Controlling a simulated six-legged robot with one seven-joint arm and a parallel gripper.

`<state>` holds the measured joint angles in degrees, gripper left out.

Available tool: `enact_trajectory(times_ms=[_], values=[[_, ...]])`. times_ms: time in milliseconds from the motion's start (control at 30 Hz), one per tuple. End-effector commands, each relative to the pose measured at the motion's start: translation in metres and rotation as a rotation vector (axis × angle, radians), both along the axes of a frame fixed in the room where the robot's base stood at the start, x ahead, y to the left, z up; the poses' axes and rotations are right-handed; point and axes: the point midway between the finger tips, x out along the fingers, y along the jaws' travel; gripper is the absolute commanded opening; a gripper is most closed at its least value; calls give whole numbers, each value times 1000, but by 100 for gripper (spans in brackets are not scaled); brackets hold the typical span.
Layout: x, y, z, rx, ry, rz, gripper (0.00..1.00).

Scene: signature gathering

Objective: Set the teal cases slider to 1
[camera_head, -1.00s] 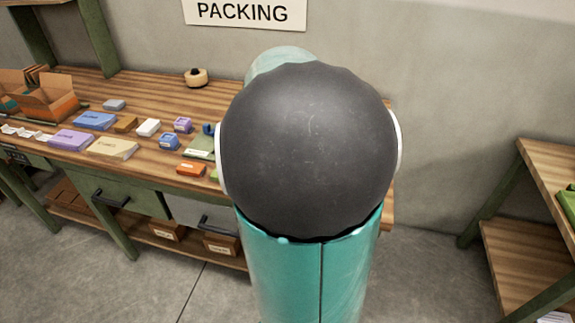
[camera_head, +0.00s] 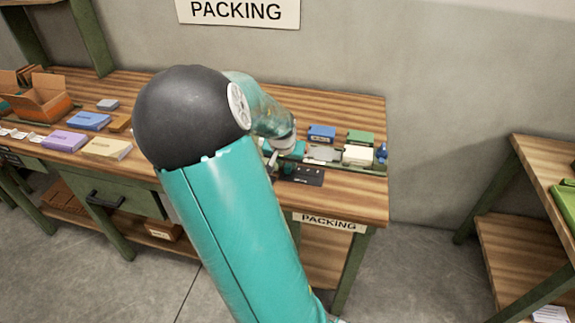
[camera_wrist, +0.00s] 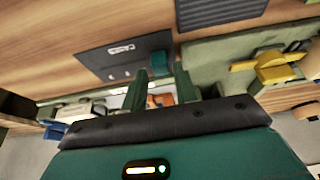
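A dark panel (camera_head: 308,175) lies on the packing bench by my gripper; its small markings are too fine to read. In the wrist view a dark panel (camera_wrist: 105,60) carries a small pale label. A teal block (camera_wrist: 158,42) shows at its right end, just beyond my fingertips; I cannot tell for sure that it is the cases slider, nor its setting. My gripper (camera_wrist: 161,78) has two dark green fingers standing apart, with nothing seen held between them. In the head view my gripper (camera_head: 285,160) is small and partly hidden by my arm.
A blue box (camera_head: 321,132), a green box (camera_head: 360,137) and a white box (camera_head: 358,154) stand right of my gripper. An open orange carton (camera_head: 42,98) is at the far left. In the wrist view a yellow object (camera_wrist: 278,68) lies right of my fingers.

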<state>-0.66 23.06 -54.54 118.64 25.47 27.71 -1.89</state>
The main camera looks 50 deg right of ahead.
Motion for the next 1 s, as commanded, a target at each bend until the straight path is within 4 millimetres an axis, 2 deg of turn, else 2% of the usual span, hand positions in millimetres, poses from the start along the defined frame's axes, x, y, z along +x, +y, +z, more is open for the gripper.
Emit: enact_trajectory(times_ms=[200, 500, 533, 667, 867, 1000], values=[[3, -7, -19, 0, 1, 0, 29], [4, -8, -21, -1, -1, 1, 29], [4, -8, -21, -1, -1, 1, 27], [4, -8, -21, -1, -1, 1, 2], [3, -8, -21, -1, -1, 0, 0], [-7, -13, -21, 0, -1, -2, 0]])
